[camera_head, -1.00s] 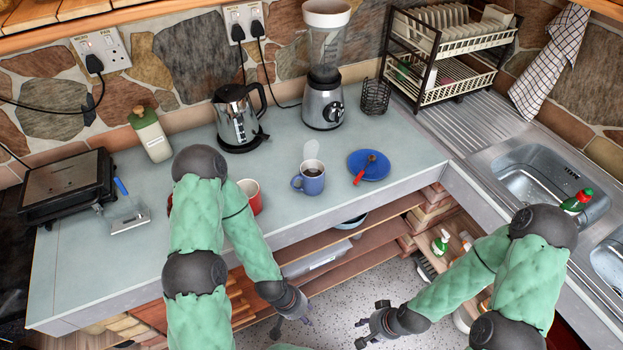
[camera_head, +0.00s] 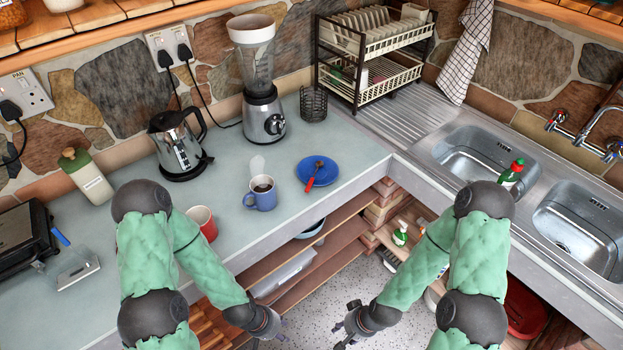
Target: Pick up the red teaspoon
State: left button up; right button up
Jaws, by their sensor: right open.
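The red teaspoon (camera_head: 311,184) lies on a round blue plate (camera_head: 328,175) near the front edge of the counter, its handle pointing toward the front left. My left gripper (camera_head: 279,330) hangs in front of the counter, below and to the left of the plate. It is apart from the spoon, and I cannot tell how far its fingers are spread. My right gripper (camera_head: 343,332) is open and empty, also in front of the counter, below the plate and apart from it.
A blue mug (camera_head: 261,198) with dark liquid stands just left of the plate. A red cup (camera_head: 203,222) is partly behind my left arm. A kettle (camera_head: 178,150) and blender (camera_head: 263,120) stand behind. The counter edge and open shelves (camera_head: 300,262) lie near both grippers.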

aim_at(318, 165)
jog(key=u, duration=0.35)
jog(key=i+l+u, duration=0.15)
jog(key=l+u, duration=0.45)
jog(key=l, duration=0.25)
jog(key=i+l+u, duration=0.1)
jog(key=l+u, duration=0.2)
jog(key=l, duration=0.2)
